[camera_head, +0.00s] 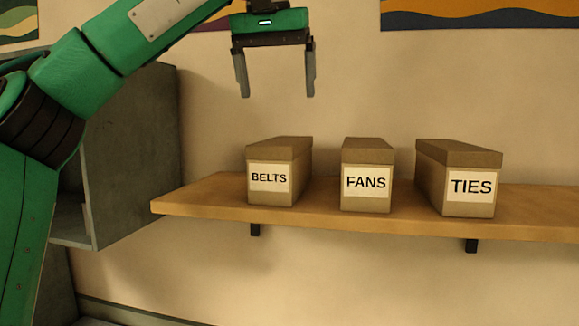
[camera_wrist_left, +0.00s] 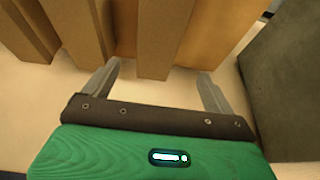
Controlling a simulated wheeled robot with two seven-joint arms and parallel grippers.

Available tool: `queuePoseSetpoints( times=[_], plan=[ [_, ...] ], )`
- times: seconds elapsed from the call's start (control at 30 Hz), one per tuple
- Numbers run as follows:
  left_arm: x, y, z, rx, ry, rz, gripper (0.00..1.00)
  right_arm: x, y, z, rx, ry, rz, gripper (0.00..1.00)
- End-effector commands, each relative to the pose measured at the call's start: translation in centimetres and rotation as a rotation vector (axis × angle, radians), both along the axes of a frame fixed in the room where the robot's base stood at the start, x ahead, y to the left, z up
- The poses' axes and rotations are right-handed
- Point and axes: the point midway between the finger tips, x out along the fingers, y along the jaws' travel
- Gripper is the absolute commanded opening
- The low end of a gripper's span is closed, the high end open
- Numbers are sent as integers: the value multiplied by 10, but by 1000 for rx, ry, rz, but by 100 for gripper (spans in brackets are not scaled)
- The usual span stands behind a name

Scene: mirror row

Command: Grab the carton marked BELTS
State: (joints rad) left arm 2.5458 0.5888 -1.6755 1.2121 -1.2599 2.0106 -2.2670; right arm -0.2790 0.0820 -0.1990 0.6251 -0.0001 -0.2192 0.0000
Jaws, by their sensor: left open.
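The carton marked BELTS (camera_head: 269,180) is a lidded brown box with a white label, upright at the left of a row on a wooden shelf. My left gripper (camera_head: 278,96) is open and empty, its fingers pointing down above this carton with a clear gap. In the left wrist view the BELTS carton (camera_wrist_left: 165,40) shows ahead, between the two fingertips (camera_wrist_left: 160,68), its label not visible. My right gripper is not in view.
Cartons marked FANS (camera_head: 366,183) and TIES (camera_head: 469,187) stand to the right, with gaps between. The wooden shelf (camera_head: 205,203) has free room left of BELTS. A grey cabinet (camera_head: 135,150) stands at the left. The wall (camera_head: 420,90) is close behind.

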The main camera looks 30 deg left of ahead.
Motion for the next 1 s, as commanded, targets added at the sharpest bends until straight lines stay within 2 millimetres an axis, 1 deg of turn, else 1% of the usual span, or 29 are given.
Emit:
queuePoseSetpoints(
  times=[0.03,0.13,0.2,0.27,0.37,0.47,0.53,0.63,0.73,0.83,1.0],
  plan=[
    [4,2,-12,-2,5,-1,89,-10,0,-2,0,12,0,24],
    [12,4,-30,-1,5,-1,89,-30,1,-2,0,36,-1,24],
    [16,5,-39,-1,2,0,89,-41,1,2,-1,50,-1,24],
    [19,5,-46,0,2,1,89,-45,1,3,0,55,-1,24],
    [22,6,-54,-1,1,1,89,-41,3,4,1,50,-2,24],
    [24,6,-58,0,1,0,89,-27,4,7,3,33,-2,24],
    [27,6,-62,1,1,0,89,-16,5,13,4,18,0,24],
    [33,6,-71,0,1,1,89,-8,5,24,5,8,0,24],
    [38,5,-84,1,3,0,89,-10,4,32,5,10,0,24],
    [43,7,-97,-1,2,1,89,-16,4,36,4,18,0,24],
    [45,7,-105,-2,1,1,89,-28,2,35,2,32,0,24]
  ],
)
